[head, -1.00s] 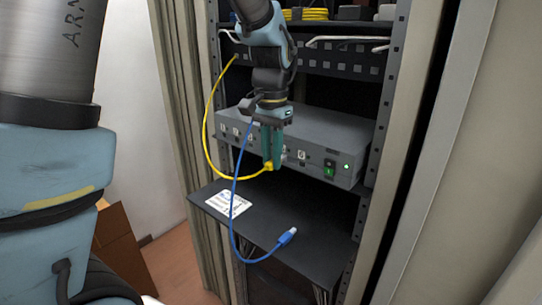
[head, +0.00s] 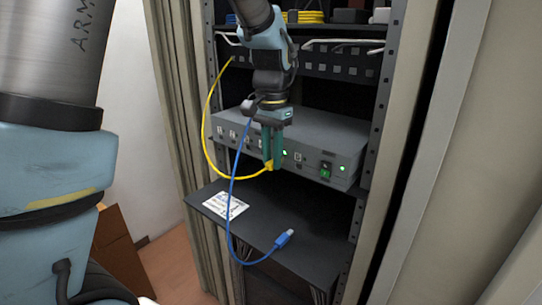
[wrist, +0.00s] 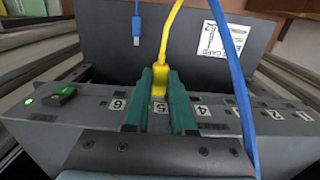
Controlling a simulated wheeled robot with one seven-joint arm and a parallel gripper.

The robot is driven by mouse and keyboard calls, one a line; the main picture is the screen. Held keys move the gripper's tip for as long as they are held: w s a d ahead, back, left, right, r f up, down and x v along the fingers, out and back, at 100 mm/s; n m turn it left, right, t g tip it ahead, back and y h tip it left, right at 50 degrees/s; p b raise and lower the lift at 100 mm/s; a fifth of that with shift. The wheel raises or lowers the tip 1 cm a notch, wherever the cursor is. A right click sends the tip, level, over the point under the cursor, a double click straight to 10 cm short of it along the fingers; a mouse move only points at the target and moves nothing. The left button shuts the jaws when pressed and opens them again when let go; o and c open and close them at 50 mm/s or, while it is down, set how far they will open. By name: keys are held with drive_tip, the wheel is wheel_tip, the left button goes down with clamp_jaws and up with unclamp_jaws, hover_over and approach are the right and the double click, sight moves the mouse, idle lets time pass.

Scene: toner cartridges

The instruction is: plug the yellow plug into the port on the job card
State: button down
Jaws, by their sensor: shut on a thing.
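My gripper (head: 268,164) is shut on the yellow plug (head: 269,168), at the front face of the grey box (head: 330,133). In the wrist view, the yellow plug (wrist: 159,84) sits between the green fingers, between the labels 6 and 4. The plug's tip and the port behind it are hidden, so how deep it sits cannot be told. A green light (head: 285,153) shows just right of the fingers. The job card (head: 224,205) lies on the black shelf; it also shows in the wrist view (wrist: 214,42), its print too small to read surely.
A blue cable hangs in front of the box beside my gripper, its blue plug (head: 284,238) lying on the shelf (head: 262,222). The yellow cable (head: 206,120) loops left. A green power switch (head: 326,171) is at the box's right end. Rack posts stand on both sides.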

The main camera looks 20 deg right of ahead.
drive_tip(key=shift+d, duration=0.15)
drive_tip(key=c, duration=0.7)
unclamp_jaws()
wheel_tip(320, 180, up, 11)
drive_tip(key=b, duration=0.3)
drive_tip(key=w+a+f+n, duration=0.25)
drive_tip(key=a+f, duration=0.25)
drive_tip(key=a, duration=0.4)
drive_tip(key=w+a+f+n, duration=0.25)
drive_tip(key=a+f, duration=0.25)
drive_tip(key=a, duration=0.3)
drive_tip(key=s+a+f+n, duration=0.2)
drive_tip(key=a, duration=0.2)
drive_tip(key=s+a+f+n+t, duration=0.1)
drive_tip(key=s+a+f+n, duration=0.1)
drive_tip(key=a+f, duration=0.1)
drive_tip(key=s+a+f+n, duration=0.2)
drive_tip(key=a+f, duration=0.1)
drive_tip(key=a, duration=0.3)
drive_tip(key=shift+s+a+t, duration=0.1)
drive_tip(key=shift+s+t, duration=0.1)
drive_tip(key=shift+t, duration=0.1)
